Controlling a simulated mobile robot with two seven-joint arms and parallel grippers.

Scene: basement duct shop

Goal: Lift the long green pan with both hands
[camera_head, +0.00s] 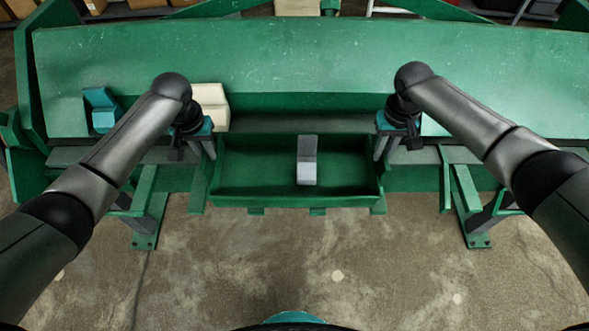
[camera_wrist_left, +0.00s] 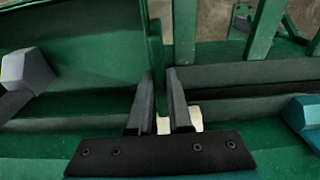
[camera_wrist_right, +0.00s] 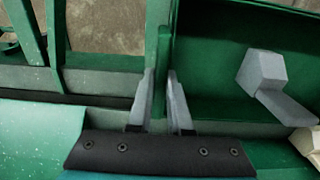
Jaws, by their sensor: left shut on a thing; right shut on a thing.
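The long green pan (camera_head: 260,201) lies crosswise at the front of the green machine, with a grey block (camera_head: 307,160) inside near its middle. My left gripper (camera_head: 212,153) is shut on the pan's left end wall; the left wrist view shows that wall between the fingers (camera_wrist_left: 161,75). My right gripper (camera_head: 380,153) is shut on the right end wall, which shows between the fingers in the right wrist view (camera_wrist_right: 160,76). The pan looks about level. I cannot tell whether it touches a support beneath.
The green machine bed (camera_head: 300,60) spans the view behind the pan. A cream block (camera_head: 213,100) stands behind my left gripper, and a teal block (camera_head: 103,118) lies further left. Green legs (camera_head: 147,215) stand on both sides. The concrete floor (camera_head: 290,250) in front is clear.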

